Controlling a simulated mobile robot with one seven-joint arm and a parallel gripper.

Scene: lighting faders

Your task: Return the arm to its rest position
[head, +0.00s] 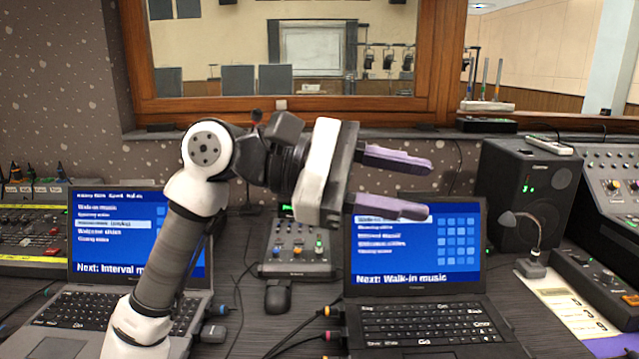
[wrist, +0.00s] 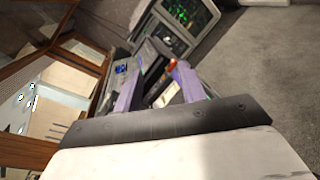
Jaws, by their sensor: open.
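My gripper (head: 398,184) is in the middle of the head view, raised above the desk and pointing right. Its two purple fingers are apart with nothing between them. It is in front of the right laptop's screen (head: 420,240) in the picture, and the lower finger overlaps the screen's top left corner. My arm rises from the bottom left, bends at a white and black joint, and partly hides the left laptop (head: 95,230). In the wrist view the gripper's purple fingers (wrist: 158,88) also stand apart, with the tilted desk equipment beyond them.
A small fader box (head: 295,255) and a black mouse (head: 278,296) lie between the laptops. A black speaker (head: 520,190) and a mixing console (head: 615,190) stand at right. Another mixer (head: 30,225) is at far left. A wood-framed window (head: 440,60) is behind the desk.

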